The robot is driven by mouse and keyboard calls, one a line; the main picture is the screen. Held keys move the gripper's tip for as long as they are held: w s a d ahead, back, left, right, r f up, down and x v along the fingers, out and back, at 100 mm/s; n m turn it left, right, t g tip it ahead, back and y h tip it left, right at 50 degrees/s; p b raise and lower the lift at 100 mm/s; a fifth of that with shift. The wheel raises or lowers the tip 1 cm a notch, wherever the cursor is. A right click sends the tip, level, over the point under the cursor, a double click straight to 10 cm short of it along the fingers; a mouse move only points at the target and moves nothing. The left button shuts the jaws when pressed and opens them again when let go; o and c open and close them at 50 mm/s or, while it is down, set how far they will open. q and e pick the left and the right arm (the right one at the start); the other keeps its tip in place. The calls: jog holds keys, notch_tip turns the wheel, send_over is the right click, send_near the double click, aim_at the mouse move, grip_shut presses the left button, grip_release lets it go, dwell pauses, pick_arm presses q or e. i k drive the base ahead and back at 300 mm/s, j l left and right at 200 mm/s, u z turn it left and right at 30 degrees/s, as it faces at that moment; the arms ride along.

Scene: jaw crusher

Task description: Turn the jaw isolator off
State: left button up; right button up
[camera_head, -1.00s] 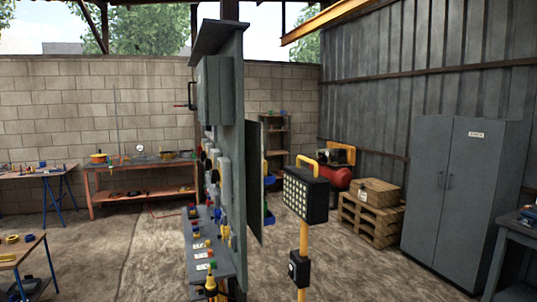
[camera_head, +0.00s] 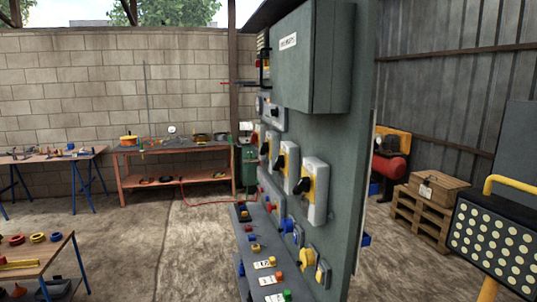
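A grey control panel (camera_head: 345,150) stands right of centre, seen at an angle. A row of isolator switches with black handles on yellow plates runs along it: a near one (camera_head: 314,190), a middle one (camera_head: 287,163) and a farther one (camera_head: 268,144). Their labels are too small to read, so I cannot tell which is the jaw isolator. A grey box (camera_head: 312,60) with a label is mounted above them. Neither of my grippers is in view.
A sloping desk (camera_head: 262,262) with coloured buttons and tags juts out below the switches. A lamp on a yellow stand (camera_head: 497,238) is at the right. Workbenches (camera_head: 160,148) line the back wall. The floor (camera_head: 165,245) left of the panel is clear.

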aim_at(264, 149)
jog(key=i+j+z, duration=0.2)
jog(key=i+j, duration=0.65)
